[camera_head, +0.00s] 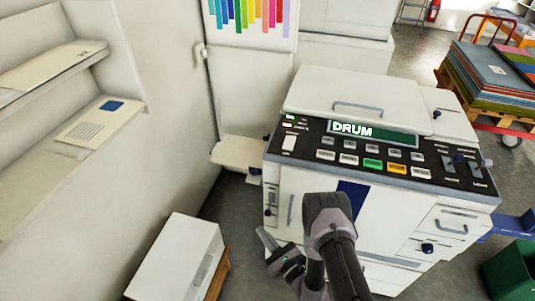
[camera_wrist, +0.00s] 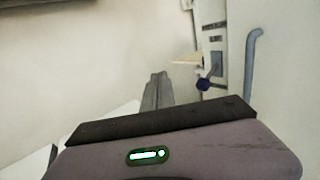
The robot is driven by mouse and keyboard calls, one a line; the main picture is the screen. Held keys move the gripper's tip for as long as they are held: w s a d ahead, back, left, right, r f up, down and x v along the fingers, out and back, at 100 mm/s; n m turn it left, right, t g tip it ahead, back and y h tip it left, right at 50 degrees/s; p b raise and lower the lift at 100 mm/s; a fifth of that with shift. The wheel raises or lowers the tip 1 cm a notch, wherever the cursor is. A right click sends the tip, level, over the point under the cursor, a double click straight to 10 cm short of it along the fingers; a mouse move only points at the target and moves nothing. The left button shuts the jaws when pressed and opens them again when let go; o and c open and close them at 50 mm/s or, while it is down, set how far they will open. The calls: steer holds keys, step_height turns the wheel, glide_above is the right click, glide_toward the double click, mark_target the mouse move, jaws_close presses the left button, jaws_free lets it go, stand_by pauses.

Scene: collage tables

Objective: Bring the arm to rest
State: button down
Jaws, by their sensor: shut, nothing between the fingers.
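My gripper (camera_head: 265,238) is low in front of the white copier-like machine (camera_head: 390,225), at its lower left, with my dark arm bent above and to the right of it. In the wrist view its fingers (camera_wrist: 157,90) lie together, shut and empty, pointing away from the camera. The machine also shows at the right of the wrist view, with a grey handle (camera_wrist: 252,62) and a dark blue knob (camera_wrist: 203,84). The fingers look apart from the machine; the exact gap is hard to judge.
The machine's panel display (camera_head: 374,134) reads "DRUM". Wall shelves (camera_head: 75,145) hold papers on the left. A loaded cart (camera_head: 495,80) and a green bin (camera_head: 510,272) are at right. Grey floor shows between box and machine.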

steer(key=s+a+r+n+g+y, duration=0.1)
steer(key=a+r+n+g+y, duration=0.25)
steer(key=r, duration=0.55)
steer(key=s+a+r+n+g+y, duration=0.1)
steer(key=a+r+n+g+y, duration=0.15)
steer(key=r+n+g, duration=0.4)
steer(key=s+a+r+n+g+y, duration=0.15)
steer(key=a+r, duration=0.25)
steer(key=r, duration=0.6)
steer(key=s+d+r+n+g+h, duration=0.1)
steer(key=s+r+n+g+h, duration=0.2)
steer(key=s+r+n+g, duration=0.55)
steer(key=s+d+r+n+t+h, duration=0.2)
steer(key=s+d+n+t+h, duration=0.1)
steer(key=s+d+h, duration=0.5)
steer(key=s+d+r+n+t+h, duration=0.1)
steer(key=d+t+h, duration=0.4)
steer(key=d, duration=0.6)
step_height(320, 180, up, 3)
steer(key=s+t, duration=0.1)
steer(key=t, duration=0.1)
steer(key=shift+d+f+n+t, duration=0.2)
steer(key=shift+d+n+t, duration=0.1)
steer(key=shift+d+t, duration=0.1)
steer(key=shift+s+h, duration=0.1)
steer(key=shift+h, duration=0.15)
